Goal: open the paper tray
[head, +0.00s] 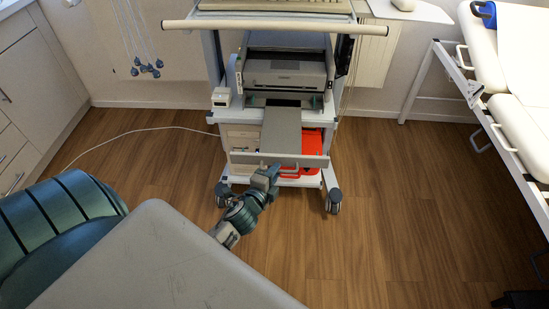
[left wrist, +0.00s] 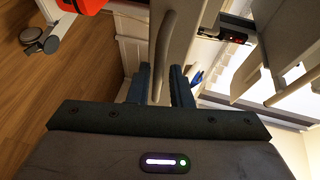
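The paper tray (head: 281,130) sticks out toward me from under the printer (head: 285,72), as a long grey slide with a wide front panel (head: 310,161). My left gripper (head: 268,171) is at the handle on that panel, near its middle. The far end of the handle's contact is partly hidden by the fingers. My right gripper is not in view.
The printer stands on a wheeled white cart with a caster (head: 334,200) and a red box (head: 312,145) on its lower shelf. Cabinets (head: 30,90) line the left, and a white bed (head: 515,110) stands at the right. The wooden floor before the cart is mostly clear.

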